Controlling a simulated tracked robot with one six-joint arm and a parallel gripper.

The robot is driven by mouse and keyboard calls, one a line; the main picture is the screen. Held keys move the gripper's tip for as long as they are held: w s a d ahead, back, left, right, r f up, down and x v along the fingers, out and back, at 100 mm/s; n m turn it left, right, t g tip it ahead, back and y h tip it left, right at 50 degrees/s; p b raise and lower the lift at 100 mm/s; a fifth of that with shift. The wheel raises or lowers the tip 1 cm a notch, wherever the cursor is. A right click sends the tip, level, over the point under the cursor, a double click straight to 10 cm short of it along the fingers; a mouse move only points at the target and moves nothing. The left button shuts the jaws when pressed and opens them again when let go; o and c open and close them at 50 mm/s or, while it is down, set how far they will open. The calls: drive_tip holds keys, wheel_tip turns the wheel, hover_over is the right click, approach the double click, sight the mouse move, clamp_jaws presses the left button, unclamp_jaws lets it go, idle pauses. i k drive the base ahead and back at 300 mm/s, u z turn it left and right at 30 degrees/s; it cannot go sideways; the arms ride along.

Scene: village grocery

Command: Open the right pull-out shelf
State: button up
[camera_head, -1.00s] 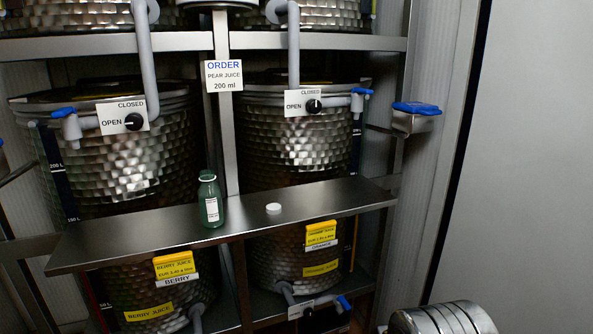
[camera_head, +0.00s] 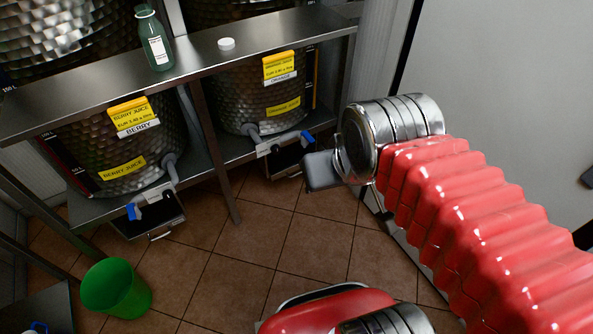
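The right pull-out shelf (camera_head: 284,160) is a small dark tray under the orange juice tank (camera_head: 252,103), below the tap. It appears pushed in, and its right part is partly hidden behind my gripper. The similar left pull-out shelf (camera_head: 148,219) sits under the berry juice tank (camera_head: 118,150), with a metal handle at its front. My gripper (camera_head: 322,170) shows as a grey block at the end of my red arm, just right of the right shelf in the picture. Whether it touches the shelf is unclear. Its fingers cannot be told apart, and nothing is seen in it.
A metal counter (camera_head: 100,85) runs above the shelves, bearing a green bottle (camera_head: 155,40) and a white cap (camera_head: 226,44). A green bucket (camera_head: 115,287) stands on the floor at the lower left. The tiled floor (camera_head: 255,235) before the right shelf is clear. A pale wall panel (camera_head: 500,80) fills the right.

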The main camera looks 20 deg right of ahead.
sight(280, 165)
drive_tip(key=z, duration=0.95)
drive_tip(key=i, duration=1.2)
drive_tip(key=u, duration=2)
